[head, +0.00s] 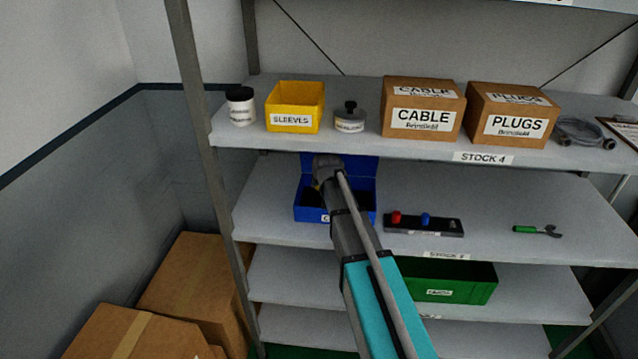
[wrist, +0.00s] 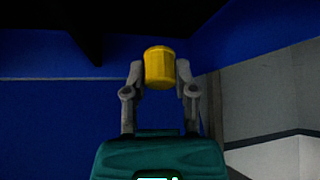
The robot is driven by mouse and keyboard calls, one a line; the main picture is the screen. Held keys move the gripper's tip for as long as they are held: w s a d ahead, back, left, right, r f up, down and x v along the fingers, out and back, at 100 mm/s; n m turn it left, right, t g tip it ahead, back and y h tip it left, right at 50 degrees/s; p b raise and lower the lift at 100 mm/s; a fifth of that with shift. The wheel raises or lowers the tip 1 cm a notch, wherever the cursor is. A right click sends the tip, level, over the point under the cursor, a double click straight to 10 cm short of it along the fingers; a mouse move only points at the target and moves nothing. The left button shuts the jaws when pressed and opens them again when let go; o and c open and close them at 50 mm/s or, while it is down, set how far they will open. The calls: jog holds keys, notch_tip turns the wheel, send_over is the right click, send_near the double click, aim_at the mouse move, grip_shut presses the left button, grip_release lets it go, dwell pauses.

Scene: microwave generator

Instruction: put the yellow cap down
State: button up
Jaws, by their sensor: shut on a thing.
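The yellow cap (wrist: 159,68) is a small rounded cylinder between the two fingers of my gripper (wrist: 160,80) in the wrist view. The gripper is shut on it. Blue walls fill the background there. In the head view my arm reaches to the blue bin (head: 304,205) on the shelf below the STOCK 4 label, and my gripper is at or over that bin. The arm hides part of the bin and its label.
Right of the blue bin lies a black tray (head: 432,228) with red and blue caps, then a green-handled tool (head: 530,229). The upper shelf (head: 370,146) is close above the bin. A green bin (head: 455,282) stands below. Shelf room is free behind the tray.

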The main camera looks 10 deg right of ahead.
jog(key=shift+w+r+g+p, duration=0.1)
jog(key=shift+w+g+p, duration=0.25)
jog(key=shift+g+p, duration=0.3)
jog(key=shift+w+r+g+p, duration=0.1)
jog(key=shift+w+g+p, duration=0.2)
jog(key=shift+g+p, duration=0.35)
jog(key=shift+f+g+b, duration=0.3)
jog(key=shift+f+b, duration=0.6)
jog(key=shift+b, duration=0.05)
jog(key=shift+f+b, duration=0.6)
jog(key=o, duration=0.7)
jog(key=shift+r, duration=0.15)
